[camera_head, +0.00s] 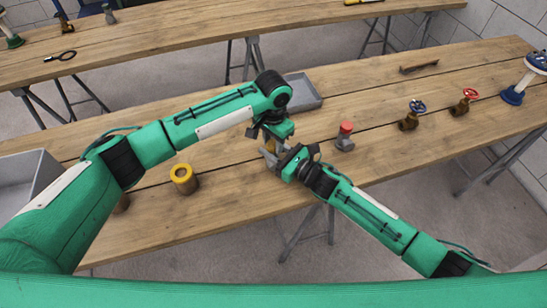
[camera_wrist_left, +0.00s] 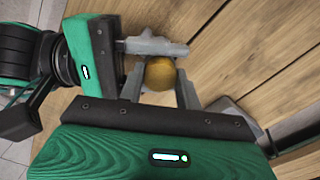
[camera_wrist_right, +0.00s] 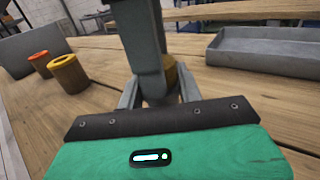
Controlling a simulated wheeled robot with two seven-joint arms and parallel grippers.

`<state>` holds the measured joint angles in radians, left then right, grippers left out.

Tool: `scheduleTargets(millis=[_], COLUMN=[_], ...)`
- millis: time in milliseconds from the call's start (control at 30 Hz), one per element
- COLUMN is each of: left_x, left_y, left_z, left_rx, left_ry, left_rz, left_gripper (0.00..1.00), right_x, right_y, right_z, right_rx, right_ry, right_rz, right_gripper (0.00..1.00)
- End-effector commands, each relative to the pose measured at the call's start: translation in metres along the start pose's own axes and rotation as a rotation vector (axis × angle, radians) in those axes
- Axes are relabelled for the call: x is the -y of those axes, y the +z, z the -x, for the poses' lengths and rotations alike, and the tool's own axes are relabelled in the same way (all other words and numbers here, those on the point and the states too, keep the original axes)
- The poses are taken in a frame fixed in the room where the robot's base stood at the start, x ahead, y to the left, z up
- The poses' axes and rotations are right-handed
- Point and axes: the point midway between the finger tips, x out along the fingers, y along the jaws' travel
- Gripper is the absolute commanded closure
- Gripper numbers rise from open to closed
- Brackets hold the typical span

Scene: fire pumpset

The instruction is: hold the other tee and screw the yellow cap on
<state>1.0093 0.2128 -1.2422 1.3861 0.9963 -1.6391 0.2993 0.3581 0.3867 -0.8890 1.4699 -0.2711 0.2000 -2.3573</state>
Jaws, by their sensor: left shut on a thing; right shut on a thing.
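The yellow cap (camera_wrist_left: 160,75) sits between the fingers of my left gripper (camera_wrist_left: 160,92), which is shut on it from above. A little of the cap shows behind grey finger metal in the right wrist view (camera_wrist_right: 171,75). My right gripper (camera_wrist_right: 158,92) reaches in low from the side, close under the left one, and is shut on what seems to be the grey tee. That tee is almost wholly hidden by the fingers and the cap, so the fit between cap and tee cannot be seen. A grey fitting with a red cap (camera_head: 345,128) stands upright to the right.
A grey tray (camera_head: 303,92) lies behind the grippers. Two valves with blue (camera_head: 417,106) and red (camera_head: 470,94) handwheels stand at the right. The wooden bench around them is mostly clear.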

Motion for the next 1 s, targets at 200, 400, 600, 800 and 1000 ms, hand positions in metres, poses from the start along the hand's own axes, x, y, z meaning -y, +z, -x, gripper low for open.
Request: scheduleTargets(millis=[200, 400, 600, 800, 1000], left_x=[0.0, 0.0, 0.0, 0.0, 0.0], left_y=[0.0, 0.0, -0.001, 0.0, 0.0], left_z=[0.0, 0.001, 0.018, 0.043, 0.045], left_rx=[0.0, 0.0, -0.003, -0.002, 0.0], left_ry=[0.0, 0.0, 0.0, 0.0, 0.0], left_rz=[0.001, 0.002, 0.001, 0.002, 0.002], left_gripper=[0.44, 0.44, 0.44, 0.44, 0.44], right_x=[0.0, 0.0, 0.0, 0.0, 0.0], right_y=[0.0, 0.0, 0.0, 0.0, 0.0], right_z=[0.0, 0.0, 0.0, 0.0, 0.0], right_rx=[0.0, 0.0, 0.0, 0.0, 0.0], right_ry=[0.0, 0.0, 0.0, 0.0, 0.0], right_rz=[0.0, 0.0, 0.0, 0.0, 0.0], right_gripper=[1.0, 1.0, 1.0, 1.0, 1.0])
